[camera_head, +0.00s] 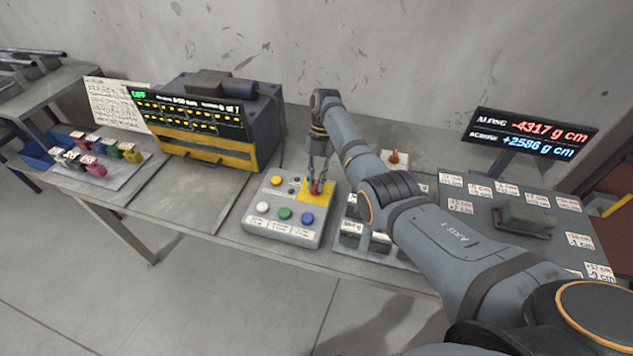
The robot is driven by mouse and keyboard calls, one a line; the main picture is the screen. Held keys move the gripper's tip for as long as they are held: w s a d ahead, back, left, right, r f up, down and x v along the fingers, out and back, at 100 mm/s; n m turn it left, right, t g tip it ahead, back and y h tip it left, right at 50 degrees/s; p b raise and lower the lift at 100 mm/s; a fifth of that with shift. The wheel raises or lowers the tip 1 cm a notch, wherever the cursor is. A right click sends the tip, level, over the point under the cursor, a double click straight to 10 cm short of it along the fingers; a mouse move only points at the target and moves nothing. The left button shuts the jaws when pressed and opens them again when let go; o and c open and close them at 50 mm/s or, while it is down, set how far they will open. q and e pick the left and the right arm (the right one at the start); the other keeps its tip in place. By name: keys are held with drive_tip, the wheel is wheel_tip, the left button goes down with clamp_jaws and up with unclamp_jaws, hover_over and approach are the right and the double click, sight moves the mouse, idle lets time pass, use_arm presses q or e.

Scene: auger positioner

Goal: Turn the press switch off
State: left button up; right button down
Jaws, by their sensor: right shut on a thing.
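A grey control box (258,220) sits near the front edge of the table. It has a yellow plate (326,197) at its back right corner, with a red knob (315,190) on it. My right gripper (316,182) reaches down from above and is shut on the red knob. The fingers partly hide the knob, so its turn position cannot be read. The box also carries a yellow button (276,180), a white button (262,207), a green button (284,213) and a blue button (307,218). My left gripper is out of view.
A machine with a lit panel (190,112) stands behind left. Coloured blocks lie on a tray (128,166) at far left. My right arm covers part of a rack of dark weights (351,228). A display (530,137) and a labelled board (470,222) stand right.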

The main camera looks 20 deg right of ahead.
idle(0.3)
drive_tip(key=c, duration=1.3)
unclamp_jaws()
drive_tip(key=shift+w+r, duration=0.1)
drive_tip(key=shift+r, duration=0.1)
drive_tip(key=v, duration=0.7)
